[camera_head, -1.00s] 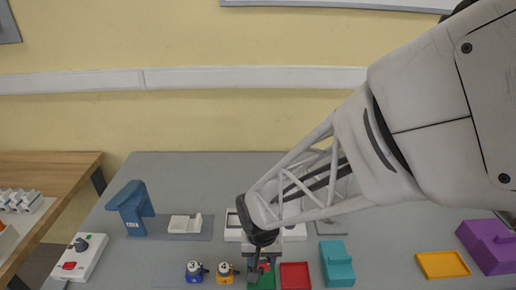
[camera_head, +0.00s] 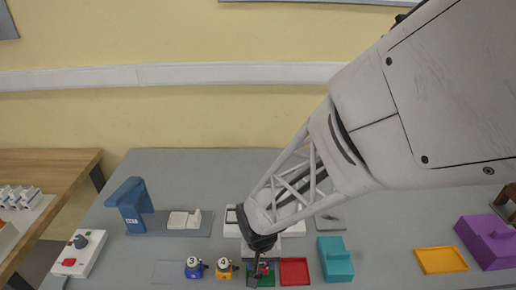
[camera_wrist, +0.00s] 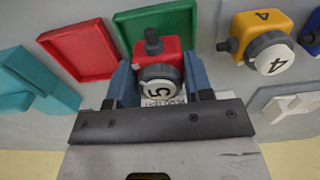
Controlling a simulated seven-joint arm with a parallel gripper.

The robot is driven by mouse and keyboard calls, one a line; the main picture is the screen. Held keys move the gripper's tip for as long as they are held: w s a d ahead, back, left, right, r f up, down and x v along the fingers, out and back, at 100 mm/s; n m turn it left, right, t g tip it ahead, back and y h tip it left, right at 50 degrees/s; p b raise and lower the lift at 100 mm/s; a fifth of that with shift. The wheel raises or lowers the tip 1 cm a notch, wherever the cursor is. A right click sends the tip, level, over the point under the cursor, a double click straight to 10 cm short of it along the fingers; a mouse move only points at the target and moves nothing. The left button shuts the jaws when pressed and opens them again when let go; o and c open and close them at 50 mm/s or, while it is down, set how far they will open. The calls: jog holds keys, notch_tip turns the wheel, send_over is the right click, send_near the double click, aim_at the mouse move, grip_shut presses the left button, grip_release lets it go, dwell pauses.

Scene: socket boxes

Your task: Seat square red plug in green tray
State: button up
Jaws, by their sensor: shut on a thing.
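The red plug (camera_wrist: 172,48) is a squarish red block with a black knob and a white dial marked 5. My gripper (camera_wrist: 160,80) is shut on it, one blue finger on each side. The green tray (camera_wrist: 127,27) is a shallow tray that lies behind the plug in the wrist view, and the plug covers part of it. In the head view my gripper (camera_head: 258,272) points down over the green tray (camera_head: 268,282), and the plug is mostly hidden. I cannot tell whether the plug touches the tray floor.
An empty red tray (camera_head: 294,272) is beside the green one, with a teal block (camera_head: 335,260) beyond it. A yellow plug marked 4 (camera_head: 225,269) and a blue plug marked 3 (camera_head: 194,268) stand close on the other side. White fixtures are behind my gripper.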

jog(key=shift+f, duration=0.85)
jog(key=shift+f, duration=0.1)
dwell(0.9)
jog(key=o, duration=1.5)
jog(key=shift+r, duration=3.5)
